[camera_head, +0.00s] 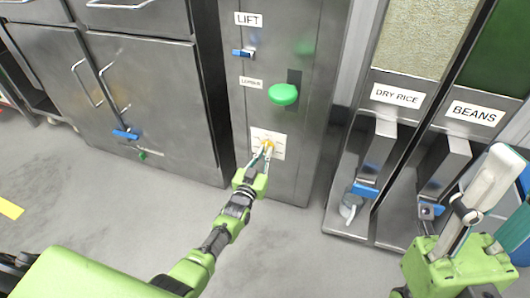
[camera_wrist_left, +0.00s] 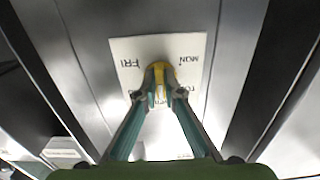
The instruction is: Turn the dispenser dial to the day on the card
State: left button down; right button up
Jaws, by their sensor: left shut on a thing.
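A yellow dial (camera_head: 268,145) sits on a white plate (camera_head: 277,152) low on the steel dispenser column. My left gripper (camera_head: 266,151) is shut on the dial, its two fingers on either side of the knob. In the left wrist view the yellow dial (camera_wrist_left: 158,72) is between the fingertips, and the white plate (camera_wrist_left: 122,48) carries day names, with FRI to the left of the knob and MON to the right. Other day words are partly hidden by the fingers. Where the dial points is unclear. Part of my right gripper (camera_head: 490,180) shows at the right edge, cut off.
Above the dial are a green knob (camera_head: 283,94), a small label (camera_head: 251,83), a blue lever (camera_head: 243,53) and a LIFT sign (camera_head: 248,19). DRY RICE (camera_head: 397,96) and BEANS (camera_head: 474,113) dispensers stand to the right. Steel cabinets (camera_head: 160,90) are at left. Floor in front is clear.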

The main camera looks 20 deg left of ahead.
pick_arm(q)
jog(key=shift+f, duration=0.1)
jog(key=c, duration=2.2)
grip_release()
jog(key=shift+o, duration=0.2)
jog(key=s, duration=1.2)
jog(key=shift+a, duration=0.25)
